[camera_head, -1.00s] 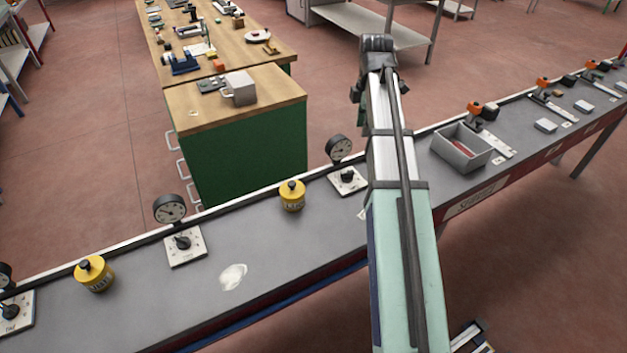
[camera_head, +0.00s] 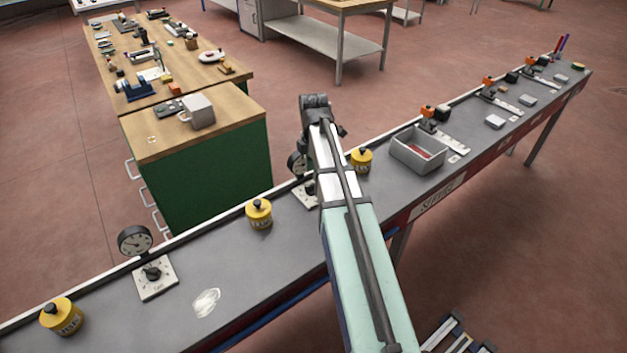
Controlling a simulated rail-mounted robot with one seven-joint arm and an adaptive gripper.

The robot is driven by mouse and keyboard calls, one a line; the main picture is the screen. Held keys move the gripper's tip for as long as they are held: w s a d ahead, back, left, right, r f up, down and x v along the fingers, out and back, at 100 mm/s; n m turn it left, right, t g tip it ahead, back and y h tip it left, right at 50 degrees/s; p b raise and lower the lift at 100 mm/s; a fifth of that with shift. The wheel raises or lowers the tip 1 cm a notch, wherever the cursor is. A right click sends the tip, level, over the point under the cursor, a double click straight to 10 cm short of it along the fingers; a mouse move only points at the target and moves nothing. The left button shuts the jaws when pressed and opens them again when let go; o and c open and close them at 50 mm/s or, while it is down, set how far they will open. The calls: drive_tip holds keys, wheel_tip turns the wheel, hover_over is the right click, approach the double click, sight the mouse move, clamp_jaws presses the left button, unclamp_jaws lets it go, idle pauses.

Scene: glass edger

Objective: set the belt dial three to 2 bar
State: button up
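Two pressure gauges with dial knobs show on the grey belt bench (camera_head: 225,262). The left gauge (camera_head: 135,240) stands behind a white plate with a black knob (camera_head: 152,273); the plate's marks are too small to read. The right gauge (camera_head: 295,165) and its white plate (camera_head: 302,196) are partly hidden behind my arm. I cannot read either gauge, nor tell which is dial three. My arm reaches up across the bench to a dark joint, right of the second gauge.
Yellow canisters stand on the bench at the left (camera_head: 62,316), between the gauges (camera_head: 259,213) and right of my arm (camera_head: 361,160). A grey bin (camera_head: 418,150) and orange-topped clamps (camera_head: 488,85) are farther right. A wooden-topped green cabinet (camera_head: 207,160) stands behind.

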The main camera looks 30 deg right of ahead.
sight(314, 184)
drive_tip(key=shift+f+p, duration=0.55)
drive_tip(key=shift+f, duration=2.35)
clamp_jaws()
